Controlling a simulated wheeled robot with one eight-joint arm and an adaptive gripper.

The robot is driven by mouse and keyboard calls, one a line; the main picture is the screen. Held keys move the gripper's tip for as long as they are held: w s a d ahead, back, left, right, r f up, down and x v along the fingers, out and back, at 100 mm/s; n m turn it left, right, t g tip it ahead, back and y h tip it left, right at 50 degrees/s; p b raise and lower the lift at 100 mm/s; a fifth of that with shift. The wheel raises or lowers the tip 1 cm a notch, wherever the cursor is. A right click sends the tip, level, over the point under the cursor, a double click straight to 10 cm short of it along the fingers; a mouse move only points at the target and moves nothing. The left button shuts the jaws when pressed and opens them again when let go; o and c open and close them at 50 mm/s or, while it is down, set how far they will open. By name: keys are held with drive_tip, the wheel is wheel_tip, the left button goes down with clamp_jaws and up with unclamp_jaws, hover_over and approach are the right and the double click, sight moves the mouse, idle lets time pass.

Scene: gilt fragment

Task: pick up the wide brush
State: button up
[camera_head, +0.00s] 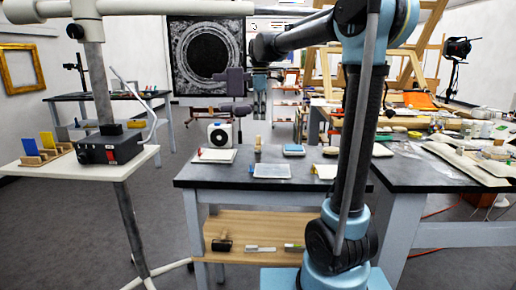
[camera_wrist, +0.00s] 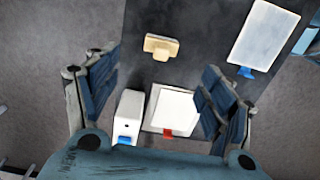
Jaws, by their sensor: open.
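A small tan piece (camera_head: 258,147), which looks like the wide brush, stands upright on the dark tabletop behind a pale flat tray. It also shows from above in the wrist view as a tan block (camera_wrist: 160,47) with a raised middle bar. I cannot make out its bristles. My gripper (camera_wrist: 152,88) is open and empty, its two blue-grey padded fingers spread wide. In the wrist view the tan piece lies beyond the fingertips, apart from them. In the head view the gripper (camera_head: 236,98) hangs above the table's far side.
A white box with a round dark dial (camera_head: 220,134) and a pale tray with a red clip (camera_head: 213,156) stand left of the tan piece. A pale tray (camera_head: 272,171) lies in front of it. A lower shelf (camera_head: 262,226) holds a dark roller. Bare tabletop surrounds the tan piece.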

hover_over(258, 144)
drive_tip(key=w, duration=0.2)
drive_tip(key=f, duration=0.4)
drive_tip(key=d+f, duration=0.1)
drive_tip(key=f, duration=0.1)
drive_tip(key=shift+s+f, duration=0.2)
drive_tip(key=shift+f, duration=0.15)
drive_tip(key=shift+s+a+f, duration=0.1)
drive_tip(key=shift+a+f, duration=0.15)
drive_tip(key=shift+f, duration=1.1)
drive_tip(key=shift+s+a+f, duration=0.1)
drive_tip(key=shift+a+f, duration=0.1)
drive_tip(key=shift+f, duration=1.1)
drive_tip(key=c, duration=1.2)
drive_tip(key=shift+r, duration=0.1)
wheel_tip(258, 144, up, 10)
drive_tip(key=shift+f, duration=0.1)
